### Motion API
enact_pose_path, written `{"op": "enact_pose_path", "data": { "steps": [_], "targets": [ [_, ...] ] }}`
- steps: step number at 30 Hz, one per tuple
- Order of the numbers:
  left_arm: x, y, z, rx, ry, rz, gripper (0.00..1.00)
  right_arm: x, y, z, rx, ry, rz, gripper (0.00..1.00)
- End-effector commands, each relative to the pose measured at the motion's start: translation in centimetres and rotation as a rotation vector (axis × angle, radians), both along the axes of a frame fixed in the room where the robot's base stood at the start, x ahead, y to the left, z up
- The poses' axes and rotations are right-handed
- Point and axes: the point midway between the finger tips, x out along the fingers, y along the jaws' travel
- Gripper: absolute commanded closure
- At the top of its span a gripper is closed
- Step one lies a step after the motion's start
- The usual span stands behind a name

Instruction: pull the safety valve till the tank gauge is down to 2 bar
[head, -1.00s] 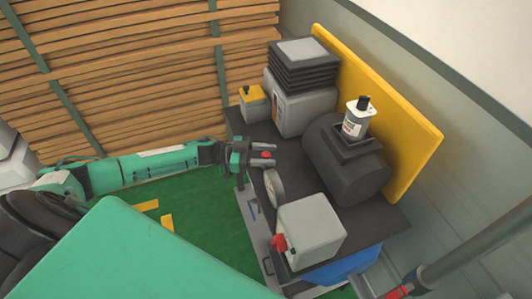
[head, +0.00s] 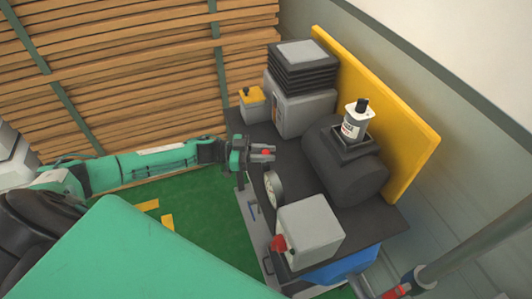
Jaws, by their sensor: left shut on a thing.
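My left gripper (head: 264,153) reaches in from the left over the dark bench top and is shut on a small red piece (head: 267,153), which shows between its fingers; I take this to be the safety valve's pull. The round gauge (head: 274,188) stands just below the gripper in the picture, its face turned mostly away, so its reading cannot be made out. The dark cylindrical tank (head: 345,172) lies to the right of the gripper. My right gripper is not in view.
A grey box with a red knob (head: 309,232) stands at the bench's front. A white bottle (head: 355,121) sits on the tank. A grey machine with black fins (head: 304,64) and a yellow-topped box (head: 253,104) are at the back. A yellow panel (head: 395,120) stands behind.

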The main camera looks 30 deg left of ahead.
Motion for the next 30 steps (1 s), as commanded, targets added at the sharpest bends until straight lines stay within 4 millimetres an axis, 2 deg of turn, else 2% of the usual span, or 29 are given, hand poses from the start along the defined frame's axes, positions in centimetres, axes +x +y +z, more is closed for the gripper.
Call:
{"op": "enact_pose_path", "data": {
  "steps": [1,2,4,5,13,17,20,30],
  "targets": [
    [0.1,0.0,0.1,0.000,-0.001,0.001,1.00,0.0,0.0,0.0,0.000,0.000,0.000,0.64],
    [0.1,0.1,0.1,0.000,-0.001,0.001,0.74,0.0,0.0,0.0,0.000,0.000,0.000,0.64],
    [0.1,0.0,0.1,0.000,-0.002,0.001,0.60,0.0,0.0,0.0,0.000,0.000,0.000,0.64],
    [0.1,0.0,0.1,0.000,-0.002,0.001,0.57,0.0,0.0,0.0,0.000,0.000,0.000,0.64],
    [0.0,0.1,0.0,0.000,-0.001,0.000,0.57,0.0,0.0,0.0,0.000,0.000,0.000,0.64],
    [-0.3,0.8,-0.2,0.001,0.000,0.002,0.57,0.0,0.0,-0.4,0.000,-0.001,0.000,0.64],
    [-1.0,2.2,-0.3,0.002,0.000,0.002,0.57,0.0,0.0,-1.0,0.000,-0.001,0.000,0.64],
    [-4.3,9.0,-0.4,0.004,0.002,0.002,0.57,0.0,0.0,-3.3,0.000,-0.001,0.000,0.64]
  ]
}}
